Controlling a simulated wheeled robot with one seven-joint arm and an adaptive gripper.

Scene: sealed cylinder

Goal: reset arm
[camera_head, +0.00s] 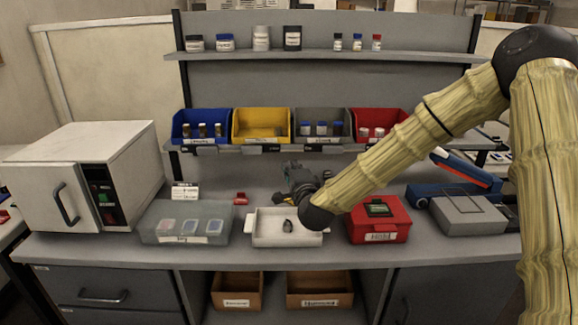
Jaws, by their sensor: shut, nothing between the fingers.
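My arm, wrapped in a tan sleeve, reaches in from the right to a dark wrist over the white tray (262,238). My gripper (290,192) is small and dark, partly behind the wrist, above the back of the tray. It looks shut and empty; its fingertips are hard to make out. A small dark object (288,226) lies in the tray, apart from the gripper.
A red case (379,222) stands just right of the tray, and a translucent lidded box (185,222) left of it. A white oven-like machine (85,175) is at far left. Blue, yellow, grey and red bins (262,125) and a bottle shelf (330,55) stand behind.

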